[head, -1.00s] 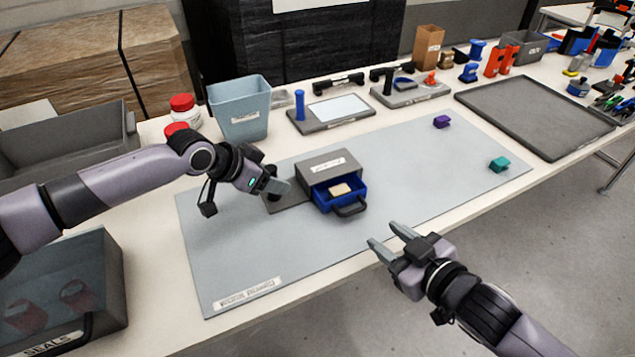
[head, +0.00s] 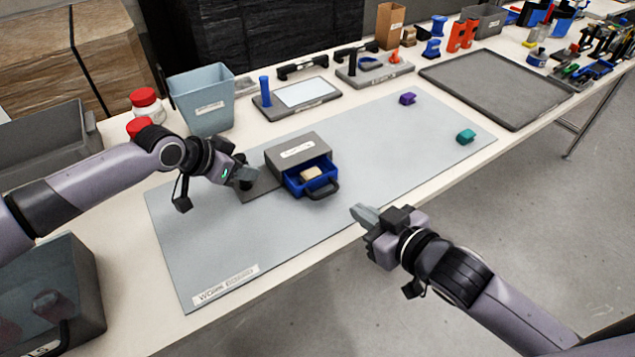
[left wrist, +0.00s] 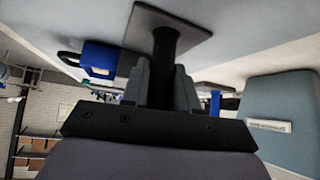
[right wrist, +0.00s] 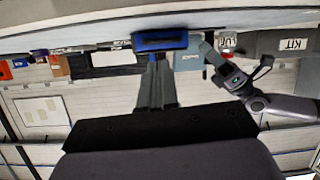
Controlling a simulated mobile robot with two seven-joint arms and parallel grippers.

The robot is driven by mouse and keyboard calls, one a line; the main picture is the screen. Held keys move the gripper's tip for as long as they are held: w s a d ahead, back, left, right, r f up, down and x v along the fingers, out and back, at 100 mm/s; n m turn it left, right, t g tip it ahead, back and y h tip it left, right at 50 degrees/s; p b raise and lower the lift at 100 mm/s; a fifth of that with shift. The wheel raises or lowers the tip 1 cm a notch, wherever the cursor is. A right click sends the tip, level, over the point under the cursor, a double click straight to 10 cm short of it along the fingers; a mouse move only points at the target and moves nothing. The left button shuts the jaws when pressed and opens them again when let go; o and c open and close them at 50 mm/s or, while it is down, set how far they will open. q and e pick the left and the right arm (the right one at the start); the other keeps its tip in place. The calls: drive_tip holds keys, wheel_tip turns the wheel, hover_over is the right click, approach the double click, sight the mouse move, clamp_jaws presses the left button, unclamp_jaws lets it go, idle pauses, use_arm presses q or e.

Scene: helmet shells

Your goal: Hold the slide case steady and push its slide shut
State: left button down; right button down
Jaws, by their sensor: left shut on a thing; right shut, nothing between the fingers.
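The grey slide case (head: 285,152) stands on the mat, its blue slide (head: 296,186) pulled out toward the table's front edge. A tan block (head: 311,174) lies in the slide, and a dark loop handle (head: 323,191) is on its front. My left gripper (head: 245,179) is shut on a dark post (left wrist: 170,42) rising from the flat plate (head: 262,184) beside the case. My right gripper (head: 360,214) is shut and empty, near the table's front edge and apart from the handle. In the right wrist view, the blue slide front (right wrist: 160,42) is ahead of its fingertips.
A purple piece (head: 407,98) and a teal piece (head: 466,136) lie on the mat (head: 330,225) to the right. A blue-grey bin (head: 207,105) and red-capped bottles (head: 145,103) stand behind my left arm. The mat in front of the case is clear.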

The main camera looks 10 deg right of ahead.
sight(314, 176)
drive_tip(key=s+d+r+m+g+h, duration=0.1)
drive_tip(key=s+r+m, duration=0.15)
drive_tip(key=m, duration=0.75)
drive_tip(key=s+r+m+g, duration=0.1)
drive_tip(key=r+m, duration=0.2)
drive_tip(key=m, duration=0.6)
drive_tip(key=x, duration=1.3)
drive_tip(key=shift+w+d+f, duration=0.1)
drive_tip(key=shift+w+f, duration=0.2)
drive_tip(key=shift+f, duration=0.1)
drive_tip(key=shift+w+a, duration=0.45)
drive_tip(key=shift+w, duration=0.45)
drive_tip(key=shift+w+a, duration=0.45)
drive_tip(key=shift+w, duration=0.45)
drive_tip(key=shift+w+a, duration=0.45)
drive_tip(key=shift+w, duration=0.45)
use_arm(q)
drive_tip(key=shift+s+d, duration=0.1)
